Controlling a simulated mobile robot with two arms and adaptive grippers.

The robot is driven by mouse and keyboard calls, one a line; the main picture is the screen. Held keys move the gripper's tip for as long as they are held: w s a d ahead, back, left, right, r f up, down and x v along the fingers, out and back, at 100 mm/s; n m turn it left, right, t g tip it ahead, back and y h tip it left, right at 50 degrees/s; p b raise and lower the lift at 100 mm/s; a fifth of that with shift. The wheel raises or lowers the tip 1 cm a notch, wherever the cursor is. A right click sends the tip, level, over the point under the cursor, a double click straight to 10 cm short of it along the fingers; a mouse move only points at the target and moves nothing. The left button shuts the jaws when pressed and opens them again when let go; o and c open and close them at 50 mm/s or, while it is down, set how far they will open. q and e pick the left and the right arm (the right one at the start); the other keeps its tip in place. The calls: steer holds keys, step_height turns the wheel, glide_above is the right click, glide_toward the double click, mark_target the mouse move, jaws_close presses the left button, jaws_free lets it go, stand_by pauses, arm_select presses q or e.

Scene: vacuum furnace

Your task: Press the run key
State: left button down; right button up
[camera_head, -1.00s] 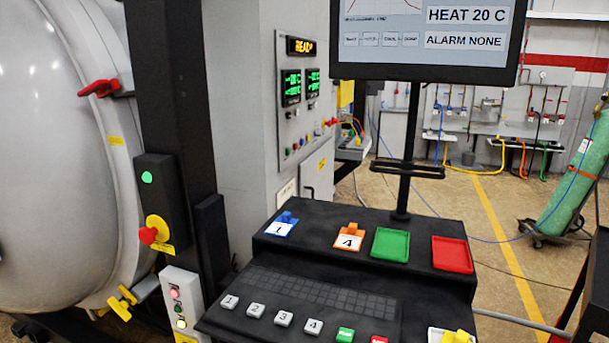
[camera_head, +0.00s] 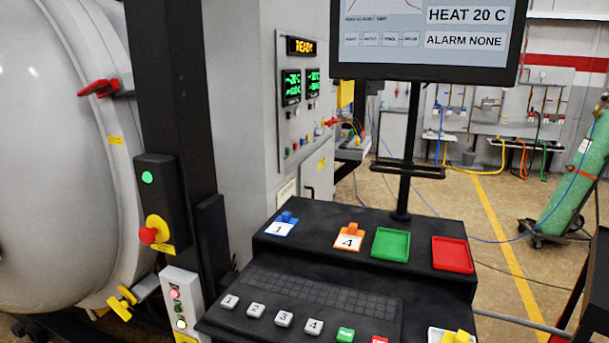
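The control desk (camera_head: 300,262) is black and has a row of keys along its front edge. White keys marked 1 (camera_head: 230,302), 2 (camera_head: 256,310), 3 (camera_head: 284,318) and 4 (camera_head: 313,326) lead to a green key (camera_head: 346,335) and a red key (camera_head: 380,340), cut by the bottom edge. The green and red keys' labels are too small to read surely, so I cannot tell for certain which is the run key. Neither of my grippers is in view.
Above the keys stand a blue tag 1 (camera_head: 282,225), an orange tag 4 (camera_head: 348,238), a green tray (camera_head: 391,245) and a red tray (camera_head: 453,255). A monitor (camera_head: 425,35) reads HEAT 20 C and ALARM NONE. The furnace (camera_head: 60,150) fills the left.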

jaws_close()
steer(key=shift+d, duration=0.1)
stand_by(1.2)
